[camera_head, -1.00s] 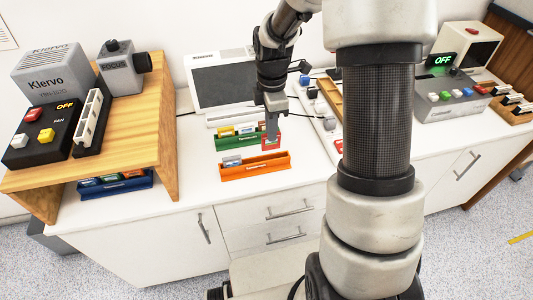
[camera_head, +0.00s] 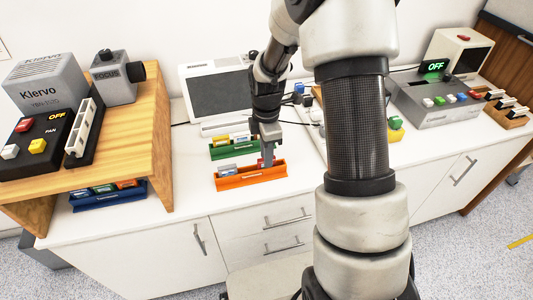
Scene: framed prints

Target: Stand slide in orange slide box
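The orange slide box (camera_head: 252,179) lies on the white counter in front of the green slide box (camera_head: 225,153). A slide with a grey-blue face (camera_head: 228,168) stands in the left part of the orange box. My gripper (camera_head: 267,162) points down over the right part of the orange box. It appears shut on a red slide (camera_head: 261,163), of which only a small part shows. The slide's lower edge is hidden by the box's front wall, so I cannot tell whether it touches the bottom.
The green box holds several slides, partly hidden by my arm. A screen unit (camera_head: 222,95) stands behind it. A wooden stand (camera_head: 150,130) with a projector is at left, a blue slide box (camera_head: 110,196) beneath it. The counter left of the orange box is clear.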

